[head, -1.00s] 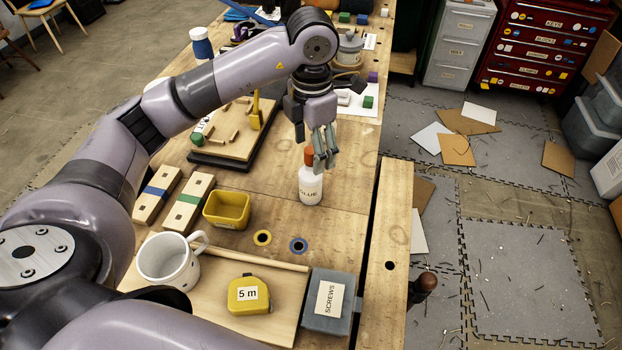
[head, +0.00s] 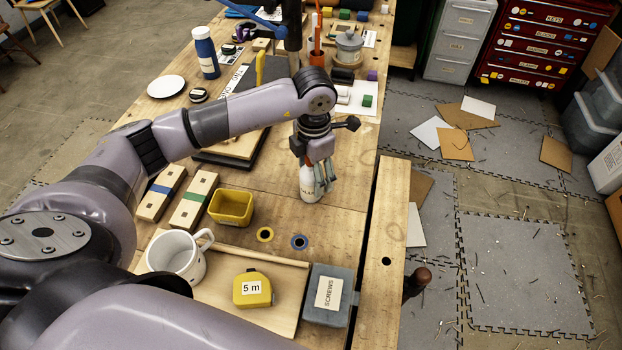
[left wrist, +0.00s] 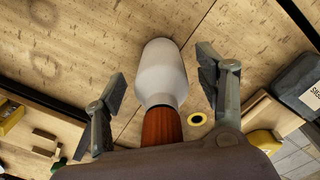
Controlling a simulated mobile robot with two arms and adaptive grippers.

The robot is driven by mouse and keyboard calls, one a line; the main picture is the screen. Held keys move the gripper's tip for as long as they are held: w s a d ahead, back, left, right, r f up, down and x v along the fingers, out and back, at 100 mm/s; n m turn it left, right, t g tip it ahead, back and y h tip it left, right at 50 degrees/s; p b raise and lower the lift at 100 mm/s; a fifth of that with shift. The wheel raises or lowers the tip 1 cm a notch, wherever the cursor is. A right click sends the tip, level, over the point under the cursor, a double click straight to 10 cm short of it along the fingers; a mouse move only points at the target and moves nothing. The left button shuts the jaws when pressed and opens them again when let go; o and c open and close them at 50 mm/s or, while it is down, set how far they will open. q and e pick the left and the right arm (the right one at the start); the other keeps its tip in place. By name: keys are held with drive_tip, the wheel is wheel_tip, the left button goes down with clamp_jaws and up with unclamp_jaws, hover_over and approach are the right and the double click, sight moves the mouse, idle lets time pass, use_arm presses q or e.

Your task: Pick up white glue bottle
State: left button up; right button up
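The white glue bottle (head: 307,187) stands upright on the wooden workbench, with its orange cap hidden behind my gripper in the head view. In the left wrist view the bottle (left wrist: 162,75) lies between my two fingers, its orange cap (left wrist: 161,127) nearest the palm. My left gripper (head: 322,178) is lowered over the bottle from above. In the left wrist view the left gripper (left wrist: 166,92) is open, with a gap between each finger and the bottle. My right gripper is not in view.
The bench (head: 345,205) is clear right of the bottle, up to a dark gap.

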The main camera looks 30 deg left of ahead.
use_arm(q)
drive_tip(key=c, duration=1.3)
drive_tip(key=shift+o, duration=0.2)
drive_tip(key=shift+r, duration=0.1)
